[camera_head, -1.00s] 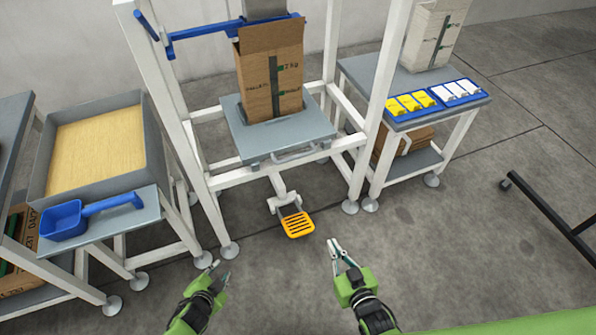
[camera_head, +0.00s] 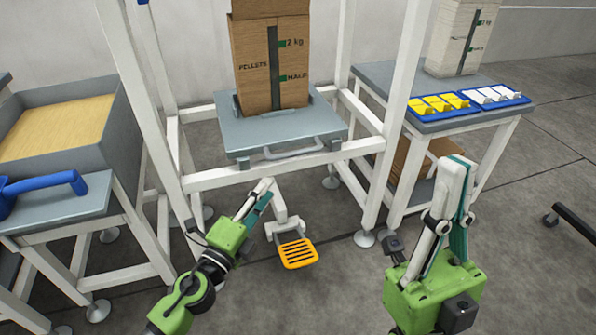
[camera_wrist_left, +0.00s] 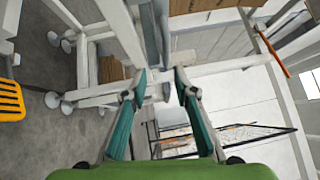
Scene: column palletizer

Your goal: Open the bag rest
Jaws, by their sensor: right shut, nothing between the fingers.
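The bag rest (camera_head: 235,133) is a grey platform with a pale bar handle (camera_head: 295,151) along its front edge. A brown pellets bag (camera_head: 255,70) stands upright on it. My left gripper (camera_head: 265,192) points up, below and left of the handle and apart from it. In the left wrist view its two fingers (camera_wrist_left: 160,78) are spread with a gap and nothing held; a grey part rises beyond them, and I cannot tell which part. My right gripper (camera_head: 462,170) is shut and empty, pointing up at the right, well away from the rest.
White frame posts (camera_head: 400,110) flank the rest. A yellow pedal (camera_head: 298,254) hangs below it, right of my left gripper. A pellet bin (camera_head: 100,135) and blue scoop (camera_head: 45,183) are at left. A side table (camera_head: 385,78) with a clip tray (camera_head: 468,106) is at right.

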